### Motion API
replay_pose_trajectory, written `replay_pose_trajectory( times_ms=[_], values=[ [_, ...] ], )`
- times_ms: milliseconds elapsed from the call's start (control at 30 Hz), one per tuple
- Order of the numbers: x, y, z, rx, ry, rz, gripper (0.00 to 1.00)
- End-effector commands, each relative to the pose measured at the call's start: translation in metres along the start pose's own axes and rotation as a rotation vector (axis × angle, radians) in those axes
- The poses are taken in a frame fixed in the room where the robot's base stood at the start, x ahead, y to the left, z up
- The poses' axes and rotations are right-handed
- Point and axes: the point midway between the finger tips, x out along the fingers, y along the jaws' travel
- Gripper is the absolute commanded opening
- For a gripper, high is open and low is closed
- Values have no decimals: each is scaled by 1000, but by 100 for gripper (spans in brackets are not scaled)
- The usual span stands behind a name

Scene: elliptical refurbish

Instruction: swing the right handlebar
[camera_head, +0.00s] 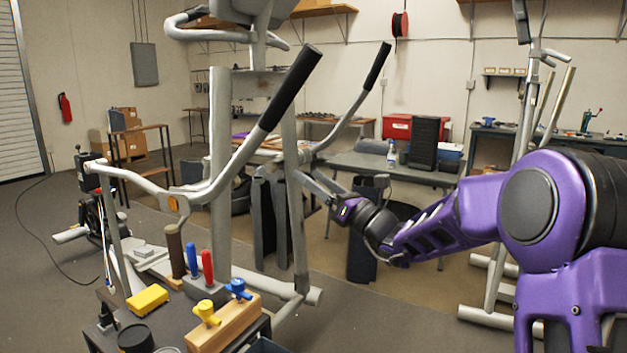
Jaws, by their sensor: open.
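The elliptical machine stands left of centre, with two grey handlebars with black grips. The right handlebar (345,122) rises to a black grip (377,66) and bends down to the left towards the machine's upright. The other handlebar (236,160) has a longer-looking black grip (290,87) and stands nearer to me. My gripper (318,186) is at the end of my purple arm, below the right handlebar's grip and near its lower part. Its thin fingers point left and are open, with nothing seen held. I cannot tell whether they touch the handlebar.
A grey table (395,172) with a bottle (391,155) stands behind my arm. Another exercise machine (497,262) is at right. Some floor between is clear.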

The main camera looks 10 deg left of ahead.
Motion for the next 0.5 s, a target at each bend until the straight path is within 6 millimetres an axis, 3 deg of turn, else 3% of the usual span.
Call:
replay_pose_trajectory(
  times_ms=[267, 500],
  values=[
    [-16, -1, 2, -2, -2, -2, 75],
    [-71, -1, 2, -1, -1, -5, 75]
  ],
)
